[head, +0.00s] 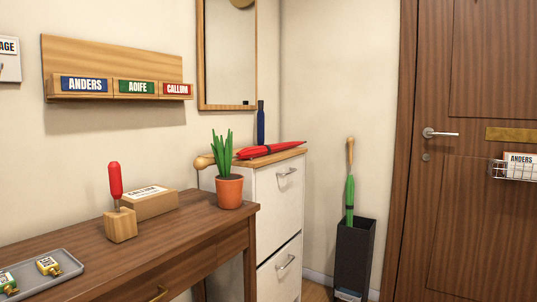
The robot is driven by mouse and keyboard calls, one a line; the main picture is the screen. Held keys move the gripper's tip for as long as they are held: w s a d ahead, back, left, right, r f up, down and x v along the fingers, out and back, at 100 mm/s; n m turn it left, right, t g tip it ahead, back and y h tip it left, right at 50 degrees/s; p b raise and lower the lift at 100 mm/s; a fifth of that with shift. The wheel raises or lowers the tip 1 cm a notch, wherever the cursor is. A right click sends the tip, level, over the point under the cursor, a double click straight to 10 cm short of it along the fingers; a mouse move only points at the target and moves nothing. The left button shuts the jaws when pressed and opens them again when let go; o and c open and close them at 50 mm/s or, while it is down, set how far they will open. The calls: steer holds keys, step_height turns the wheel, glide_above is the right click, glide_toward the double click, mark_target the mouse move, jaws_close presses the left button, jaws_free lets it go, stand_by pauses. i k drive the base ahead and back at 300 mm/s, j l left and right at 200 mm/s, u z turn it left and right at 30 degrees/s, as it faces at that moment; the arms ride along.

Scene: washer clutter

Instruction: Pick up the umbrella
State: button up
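A folded red umbrella (270,150) lies on the wooden top of a white cabinet (278,205). A round wooden knob (204,162) shows at the left edge of that top, partly hidden by a potted plant; it may be the umbrella's handle. A folded green umbrella (349,200) with a wooden handle stands upright in a dark square stand (354,258) on the floor, its lower part hidden inside. My gripper is not in view.
A blue bottle-like object (261,123) is behind the red umbrella. A door (470,220) is right.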

mark_target(200, 163)
steer(key=i+l+u, duration=0.2)
steer(key=i, duration=0.3)
steer(key=i+l+u, duration=0.2)
steer(key=i, duration=0.25)
steer(key=j, duration=0.1)
